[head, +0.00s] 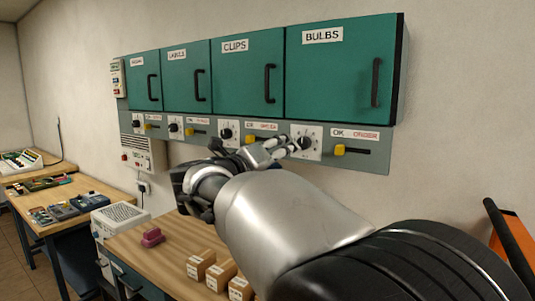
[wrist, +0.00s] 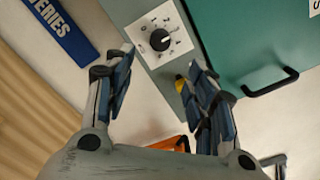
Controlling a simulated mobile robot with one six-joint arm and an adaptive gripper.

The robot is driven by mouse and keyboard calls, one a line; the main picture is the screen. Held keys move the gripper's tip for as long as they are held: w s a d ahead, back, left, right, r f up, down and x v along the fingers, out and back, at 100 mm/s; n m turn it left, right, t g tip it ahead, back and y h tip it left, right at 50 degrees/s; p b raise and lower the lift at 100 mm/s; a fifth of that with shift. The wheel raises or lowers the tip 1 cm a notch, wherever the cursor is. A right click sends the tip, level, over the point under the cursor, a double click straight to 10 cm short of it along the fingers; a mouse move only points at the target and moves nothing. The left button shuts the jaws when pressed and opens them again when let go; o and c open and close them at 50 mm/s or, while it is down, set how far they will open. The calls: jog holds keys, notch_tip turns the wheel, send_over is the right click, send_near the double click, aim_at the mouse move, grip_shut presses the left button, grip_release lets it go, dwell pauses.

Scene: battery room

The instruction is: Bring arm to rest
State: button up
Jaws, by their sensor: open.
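My gripper (head: 284,150) is raised in front of the grey strip (head: 375,158) under the green wall cabinets, near the dial (head: 306,142) below the BULBS door (head: 340,75). In the wrist view my gripper (wrist: 160,60) shows its two fingers spread apart with nothing between them. A white dial plate with a black knob (wrist: 160,40) lies beyond the gap between the fingertips. I cannot tell whether a finger touches the panel.
A yellow slider knob (head: 340,149) sits right of that dial. The wooden workbench (head: 185,238) below carries several small boxes (head: 221,274) and a dark pink block (head: 152,237). An orange object (head: 503,240) stands at the right edge. Cabinet handles (head: 270,83) jut out above my gripper.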

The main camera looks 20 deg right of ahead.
jog(key=s+a+n+t+y, duration=0.25)
jog(key=a+n+y, duration=0.35)
jog(key=n, duration=0.4)
jog(key=s+a+n+t+y, duration=0.2)
jog(key=a+n+t+y, duration=0.2)
jog(key=a+n+y, duration=0.45)
jog(key=s+a+f+n+g+y, duration=0.1)
jog(key=s+f+n+g+y, duration=0.15)
jog(key=s+f+n, duration=0.6)
jog(key=s+d+f+n+g+h, duration=0.1)
jog(key=s+f+n+g, duration=0.4)
jog(key=s+f, duration=0.5)
jog(key=s+d+f+n+g+h, duration=0.1)
jog(key=s+d+f+n+g, duration=0.3)
jog(key=s+f, duration=0.6)
jog(key=s+n+g, duration=0.1)
jog(key=s, duration=0.2)
jog(key=shift+s+d+f+h, duration=0.2)
jog(key=shift+f+h, duration=0.2)
